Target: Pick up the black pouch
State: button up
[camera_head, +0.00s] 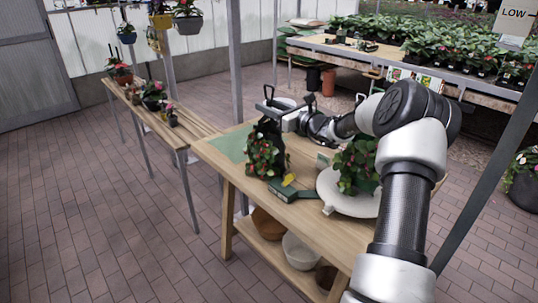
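My arm reaches in from the lower right, over the wooden table (215,155). My gripper (268,108) is at its far end, near the table's middle, small in the view. Whether its fingers are apart or together is not clear. A dark, upright shape (270,128) is directly below and against the gripper, behind a leafy plant with red flowers (262,157). It may be the black pouch, but the plant and gripper hide much of it. I cannot tell whether the gripper holds it.
A flat dark-green device (293,192) and a round white scale-like plate (345,203) with another plant (356,166) are on the table. A green mat (232,147) lies at its left. Bowls (299,251) are on the shelf below.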

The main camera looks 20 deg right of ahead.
jog(key=shift+c, duration=0.4)
grip_shut()
dwell(0.9)
jog(key=shift+r, duration=0.3)
